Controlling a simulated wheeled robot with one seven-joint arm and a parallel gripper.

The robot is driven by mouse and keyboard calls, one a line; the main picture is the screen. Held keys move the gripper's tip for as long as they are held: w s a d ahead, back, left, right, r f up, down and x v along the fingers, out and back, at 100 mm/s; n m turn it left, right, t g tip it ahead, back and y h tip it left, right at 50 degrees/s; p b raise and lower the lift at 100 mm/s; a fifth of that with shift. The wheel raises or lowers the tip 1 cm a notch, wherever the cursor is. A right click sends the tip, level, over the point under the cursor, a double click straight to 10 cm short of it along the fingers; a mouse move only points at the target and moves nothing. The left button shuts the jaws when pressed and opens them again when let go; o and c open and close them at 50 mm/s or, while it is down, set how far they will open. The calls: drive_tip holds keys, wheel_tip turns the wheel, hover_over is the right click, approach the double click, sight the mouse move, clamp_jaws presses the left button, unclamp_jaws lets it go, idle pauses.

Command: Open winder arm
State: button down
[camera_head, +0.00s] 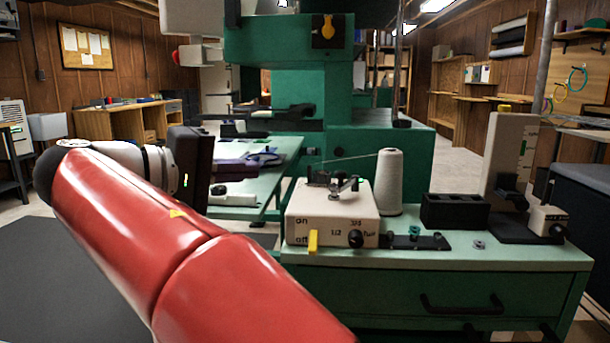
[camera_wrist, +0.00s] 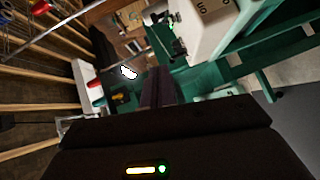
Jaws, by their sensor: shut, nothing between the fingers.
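The winder is a cream box (camera_head: 332,216) on the green cabinet top, with on/off lettering, a yellow lever (camera_head: 313,242) and a dark knob on its front. A small metal winder arm (camera_head: 345,187) with dark parts sits on top of it. My gripper (camera_wrist: 160,72) is shut and empty, its dark fingers together in the wrist view. The cream box (camera_wrist: 213,22) also shows at the upper right of the wrist view, tilted.
A white thread cone (camera_head: 388,183) stands just right of the winder, with a black holder (camera_head: 455,212) and a tall cream stand (camera_head: 510,165) farther right. A green machine (camera_head: 375,155) rises behind.

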drive_tip(key=shift+s+r, duration=0.1)
drive_tip(key=b, duration=0.1)
approach(348, 182)
drive_tip(key=w+a+r, duration=0.2)
drive_tip(key=shift+w+a, duration=0.35)
drive_tip(key=d, duration=0.1)
drive_tip(key=d+b, duration=0.1)
drive_tip(key=d, duration=0.1)
drive_tip(key=shift+w+d+f, duration=0.2)
drive_tip(key=shift+f, duration=0.15)
drive_tip(key=shift+d, duration=0.45)
